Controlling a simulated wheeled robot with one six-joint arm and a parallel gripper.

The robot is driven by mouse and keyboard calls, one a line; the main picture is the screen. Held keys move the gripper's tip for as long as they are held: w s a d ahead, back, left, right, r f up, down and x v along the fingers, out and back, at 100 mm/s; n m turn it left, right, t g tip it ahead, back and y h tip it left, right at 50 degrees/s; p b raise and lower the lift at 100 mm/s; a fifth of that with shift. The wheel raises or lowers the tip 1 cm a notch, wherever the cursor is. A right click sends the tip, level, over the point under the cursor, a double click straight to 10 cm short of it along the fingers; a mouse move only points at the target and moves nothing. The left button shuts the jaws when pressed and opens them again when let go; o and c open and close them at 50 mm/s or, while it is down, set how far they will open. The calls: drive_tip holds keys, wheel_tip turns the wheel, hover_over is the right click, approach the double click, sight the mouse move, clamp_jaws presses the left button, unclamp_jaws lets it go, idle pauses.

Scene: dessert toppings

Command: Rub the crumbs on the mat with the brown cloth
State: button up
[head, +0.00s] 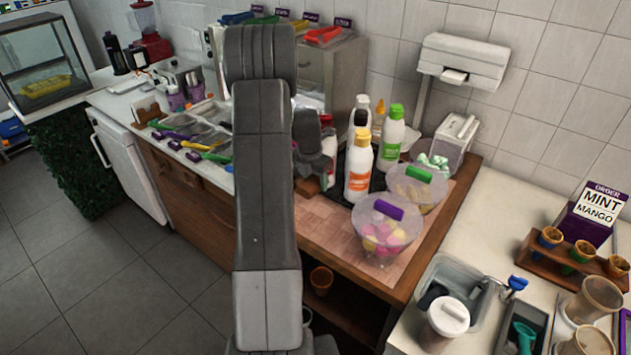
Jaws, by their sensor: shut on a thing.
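My gripper (318,178) shows only in part, just right of my upright arm, low over the counter's back half. It is shut on the brown cloth (308,187), of which a small brown patch shows under it. My arm hides the rest. The pinkish checkered mat (335,222) lies on the wooden counter, running from beside my arm to the right end. I cannot make out crumbs on it from here.
Bottles, white with an orange label (358,168) and white with a green label (391,138), stand right of my gripper. Clear-lidded tubs (387,232) stand on the mat's right part. A metal cabinet (330,70) is behind. Topping trays (205,125) lie to the left.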

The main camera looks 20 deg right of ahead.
drive_tip(key=shift+f, duration=0.1)
drive_tip(key=shift+a+r, duration=0.1)
drive_tip(key=shift+r, duration=1.4)
drive_tip(key=shift+s+f, duration=0.1)
